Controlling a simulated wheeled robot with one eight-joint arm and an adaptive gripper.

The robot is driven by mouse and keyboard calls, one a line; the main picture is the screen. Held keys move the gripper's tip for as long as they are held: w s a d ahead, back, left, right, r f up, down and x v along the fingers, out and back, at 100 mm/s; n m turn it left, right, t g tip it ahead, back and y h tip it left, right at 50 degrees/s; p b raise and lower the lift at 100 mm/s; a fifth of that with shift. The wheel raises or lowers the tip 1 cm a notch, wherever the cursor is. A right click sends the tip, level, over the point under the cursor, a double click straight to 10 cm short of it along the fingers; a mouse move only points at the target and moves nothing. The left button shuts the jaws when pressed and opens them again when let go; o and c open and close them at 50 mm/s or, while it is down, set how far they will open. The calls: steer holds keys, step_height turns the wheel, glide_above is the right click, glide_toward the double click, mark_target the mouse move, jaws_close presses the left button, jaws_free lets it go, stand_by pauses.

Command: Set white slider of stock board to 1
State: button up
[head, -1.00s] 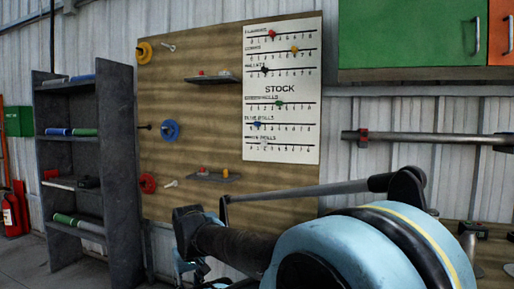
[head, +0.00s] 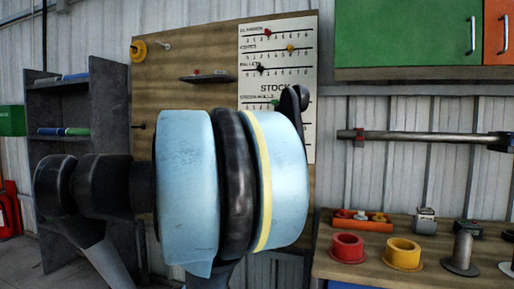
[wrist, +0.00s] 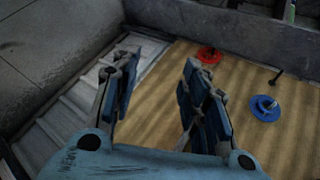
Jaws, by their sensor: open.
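The white stock board (head: 310,60) hangs on the wooden panel in the head view. Its upper rows show a red slider (head: 267,33), an orange slider (head: 290,48) and a black slider (head: 261,68); a green slider (head: 275,103) shows just above my arm. The lower rows, with the white slider, are hidden behind my arm. My gripper (wrist: 158,82) is open and empty in the wrist view, over the wooden panel's edge and the corrugated wall. The stock board is not in the wrist view.
The wooden panel (wrist: 165,105) carries a red disc (wrist: 209,55) and a blue disc (wrist: 265,108) near my gripper. A dark shelf (head: 108,105) stands left. A workbench (head: 390,262) with red and yellow rings is right, below a wall-mounted bar (head: 430,137).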

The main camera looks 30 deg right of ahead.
steer(key=w+d+r+m+t+h, duration=0.3)
steer(key=w+d+r+m, duration=0.2)
steer(key=d+r+m, duration=0.3)
steer(key=w+d+r+m+t+h, duration=0.2)
steer(key=w+d+r+m+h, duration=0.25)
steer(key=d+r+m, duration=0.4)
steer(key=s+d+r+m+g+h, duration=0.15)
steer(key=d+m+h, duration=0.35)
steer(key=d+m, duration=0.65)
steer(key=d+r+m+g+h, duration=0.1)
steer(key=d+m+g+h, duration=0.25)
steer(key=d+m, duration=0.8)
steer(key=shift+n+h, duration=0.3)
steer(key=shift+n, duration=0.05)
steer(key=x, duration=1.7)
steer(key=shift+r, duration=0.2)
jaws_close()
